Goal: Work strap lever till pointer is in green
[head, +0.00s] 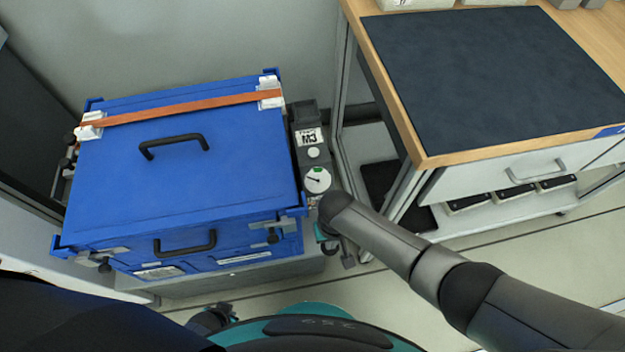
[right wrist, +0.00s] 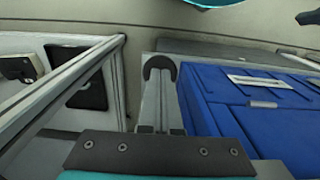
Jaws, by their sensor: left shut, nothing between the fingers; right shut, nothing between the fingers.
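A blue case (head: 180,185) has an orange strap (head: 185,107) across its lid, held by white fittings at both ends. On a grey unit marked M3 (head: 309,137) at its right, a round white dial (head: 318,180) has a green mark at its top. The dark pointer seems to point left, outside the green. I cannot clearly make out the strap lever. My right gripper (head: 328,246) is below the dial, partly hidden by my own arm. Its shut, empty fingers show in the right wrist view (right wrist: 160,68). My left gripper (head: 214,318) is low in front of the case, shut and empty.
A wooden bench with a dark mat (head: 490,75) stands at the right, with a drawer and a lower shelf (head: 500,205). Its metal frame is close to the dial unit. A wall is behind the case. Open floor (head: 520,250) lies in front of the bench.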

